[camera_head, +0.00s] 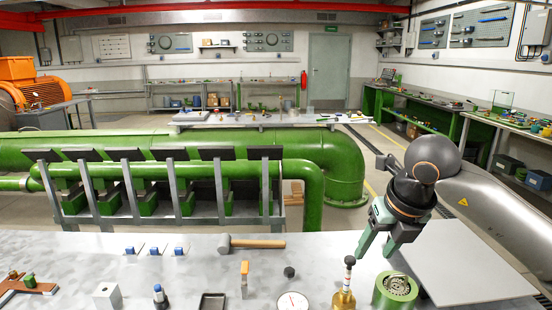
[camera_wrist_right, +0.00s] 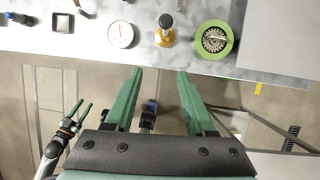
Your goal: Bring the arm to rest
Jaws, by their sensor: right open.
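My right gripper (camera_head: 375,252) comes in from the right in the head view, above the bench near its back edge. Its two green fingers point down and stand apart, with nothing between them. The right wrist view shows the same open, empty fingers (camera_wrist_right: 158,75) near the bench edge, with floor behind them. My left gripper (camera_wrist_right: 80,110) shows small at the lower left of the right wrist view, past the bench edge. Its two green fingers look apart and empty. It is not in the head view.
The grey bench (camera_head: 200,262) carries a hammer (camera_head: 250,243), a dial gauge (camera_head: 292,301), a brass-based tool (camera_head: 345,290) and a green round part (camera_head: 394,290). The last two are close to my right gripper. A pale flat panel (camera_head: 465,260) lies at the right. Green pipework (camera_head: 320,185) stands beyond.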

